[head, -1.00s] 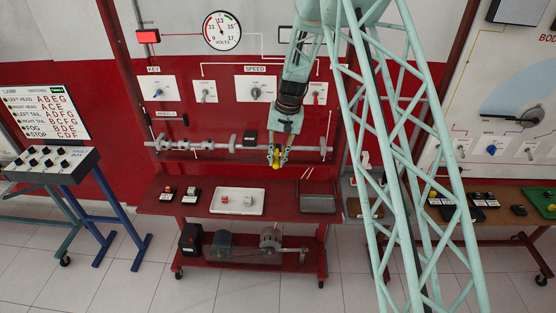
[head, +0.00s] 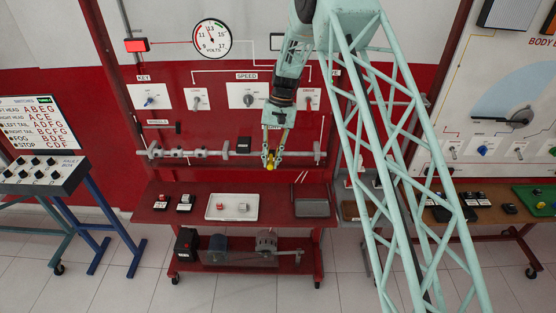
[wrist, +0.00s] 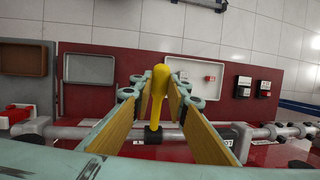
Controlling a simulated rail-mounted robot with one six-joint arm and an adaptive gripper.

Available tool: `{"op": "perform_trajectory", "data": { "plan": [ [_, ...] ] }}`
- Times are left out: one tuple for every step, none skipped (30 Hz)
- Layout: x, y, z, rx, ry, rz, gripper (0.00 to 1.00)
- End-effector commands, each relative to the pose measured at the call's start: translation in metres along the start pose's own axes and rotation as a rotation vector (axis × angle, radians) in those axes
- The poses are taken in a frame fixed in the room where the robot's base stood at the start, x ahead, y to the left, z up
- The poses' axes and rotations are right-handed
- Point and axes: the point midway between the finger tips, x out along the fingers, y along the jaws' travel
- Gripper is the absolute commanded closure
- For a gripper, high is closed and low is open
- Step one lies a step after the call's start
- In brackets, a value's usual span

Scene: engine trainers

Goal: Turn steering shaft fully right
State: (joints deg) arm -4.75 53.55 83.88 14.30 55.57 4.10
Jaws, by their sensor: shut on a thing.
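The steering shaft (head: 205,153) is a long grey horizontal bar with collars, mounted along the front of the red board; it also shows in the wrist view (wrist: 100,131). A yellow lever (wrist: 156,95) with a rounded end stands out from it, and its tip (head: 270,165) shows in the head view. My gripper (head: 272,155) reaches down to this lever from above. In the wrist view my gripper (wrist: 162,85) has its two tan-padded fingers on either side of the lever, shut on it. The exact finger contact is hard to see.
Below the shaft, a red bench holds a white tray (head: 209,213) with small parts, a dark tray (head: 311,208) and small switch blocks (head: 185,202). A switch box (head: 42,174) stands at left. My pale green lattice structure blocks part of the right side.

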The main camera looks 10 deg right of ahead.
Motion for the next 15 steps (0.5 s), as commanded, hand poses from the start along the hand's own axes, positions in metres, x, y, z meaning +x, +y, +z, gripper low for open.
{"op": "perform_trajectory", "data": {
  "plan": [
    [-0.0005, -0.0004, -0.0006, 0.0, 0.001, 0.0, 1.0],
    [-0.0004, -0.0002, -0.0006, 0.0, 0.001, 0.0, 1.0],
    [-0.0004, -0.0001, -0.0006, 0.0, 0.001, 0.0, 1.0],
    [-0.0004, 0.0, -0.0006, 0.0, 0.001, 0.0, 1.0],
    [-0.0005, 0.0, -0.0006, 0.0, 0.001, 0.0, 1.0],
    [-0.0005, 0.0001, -0.0006, 0.0, 0.001, 0.0, 1.0],
    [-0.0005, 0.0001, -0.0006, 0.0, 0.001, 0.0, 1.0],
    [-0.0005, 0.0001, -0.0006, 0.0, 0.001, 0.0, 0.85],
    [-0.0005, 0.0001, -0.0006, 0.0, 0.001, 0.0, 0.81],
    [-0.0005, 0.0001, -0.0006, 0.0, 0.001, 0.0, 0.78],
    [-0.0005, 0.0001, -0.0005, 0.0, 0.001, 0.0, 0.76],
    [-0.0005, 0.0002, -0.0005, 0.0, 0.001, 0.0, 0.72],
    [-0.0005, 0.0002, -0.0004, 0.0, 0.001, 0.0, 0.71],
    [-0.0005, 0.0002, -0.0004, 0.0, 0.001, 0.0, 0.71],
    [-0.0004, 0.0002, -0.0003, 0.0, 0.001, 0.0, 0.71]
  ]
}}
